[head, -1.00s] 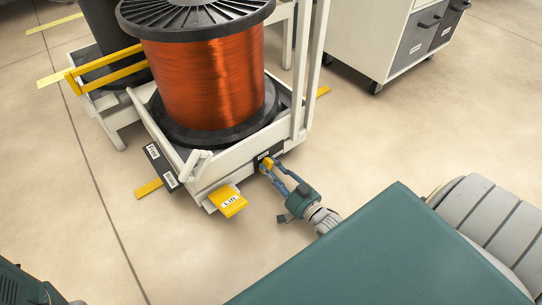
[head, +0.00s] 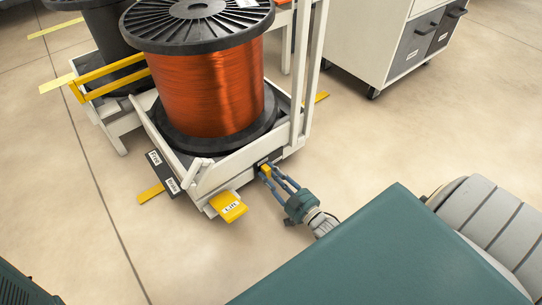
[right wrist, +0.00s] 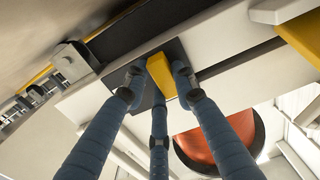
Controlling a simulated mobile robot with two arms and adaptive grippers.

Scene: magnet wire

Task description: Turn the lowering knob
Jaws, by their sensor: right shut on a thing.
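The lowering knob (head: 265,170) is a small yellow block on a dark plate at the front right of the white lift cart (head: 262,136). In the right wrist view the yellow knob (right wrist: 161,74) stands out from its dark plate, between my blue fingers. My right gripper (head: 267,173) is shut on the knob, and its fingers (right wrist: 158,84) reach to both sides of it. The yellow Lift pedal (head: 229,207) is to the left of the knob. My left gripper is not in view.
A big spool of orange copper wire (head: 207,95) with black flanges stands on the cart. A dark plate with two labels (head: 162,171) is on the cart's left side. A white cabinet (head: 372,45) on casters stands at the back right. The floor between is clear.

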